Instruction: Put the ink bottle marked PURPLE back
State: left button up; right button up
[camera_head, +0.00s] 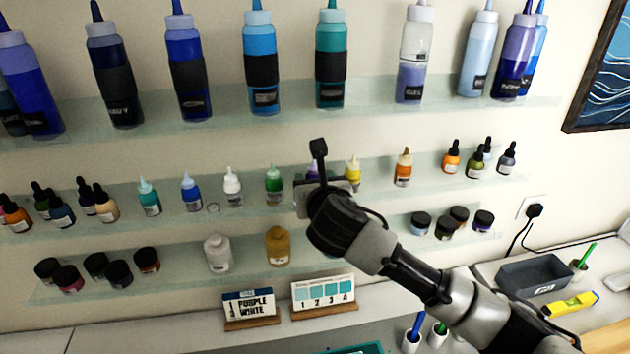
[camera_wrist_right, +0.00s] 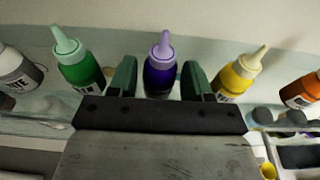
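The purple ink bottle (camera_wrist_right: 160,76), with a lilac cap and nozzle, stands upright on the middle shelf between the green and yellow bottles. Its label is hidden. In the head view only its lilac top (camera_head: 312,169) shows behind my right gripper (camera_head: 322,186). In the right wrist view the two dark green fingers of this gripper (camera_wrist_right: 160,82) are apart, one on each side of the bottle, with narrow gaps showing. My left gripper is out of view.
The green bottle (camera_wrist_right: 78,62) and yellow bottle (camera_wrist_right: 239,72) stand close outside the fingers. Large bottles (camera_head: 262,75) line the shelf above; jars (camera_head: 278,246) stand on the one below. A card (camera_head: 252,305) reading PURPLE WHITE stands on the worktop.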

jog(key=shift+o, duration=0.6)
jog(key=shift+s+r, duration=0.1)
jog(key=shift+r, duration=0.05)
jog(key=b+v, duration=0.5)
jog(key=v, duration=0.6)
jog(key=shift+s+d, duration=0.15)
jog(key=shift+s, duration=0.2)
